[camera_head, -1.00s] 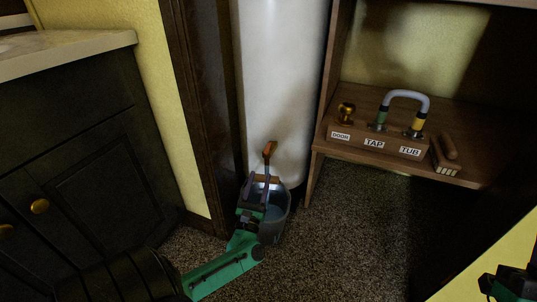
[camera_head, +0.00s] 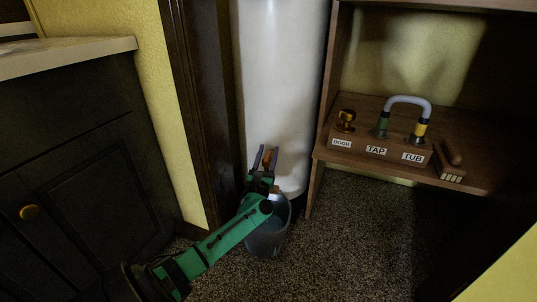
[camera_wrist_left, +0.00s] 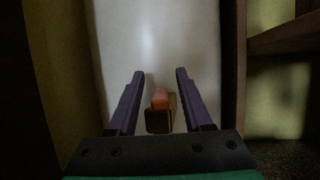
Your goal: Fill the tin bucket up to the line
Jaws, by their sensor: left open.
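The grey tin bucket (camera_head: 266,240) stands on the carpet at the foot of the white tank (camera_head: 284,90); my left arm covers part of it. I cannot make out the line or the water level. My left gripper (camera_head: 265,152) is above the bucket, in front of the tank, with its purple fingers open. In the left wrist view a small orange-topped, lever-like piece (camera_wrist_left: 160,99) appears between the spread fingers (camera_wrist_left: 160,74), with gaps on both sides. My right gripper is out of view.
A wooden shelf (camera_head: 355,157) at right holds a block labelled DOOR, TAP and TUB (camera_head: 376,150) with a curved grey handle (camera_head: 408,100), and a brush (camera_head: 449,160). A dark cabinet (camera_head: 85,190) stands at left. Carpet is clear right of the bucket.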

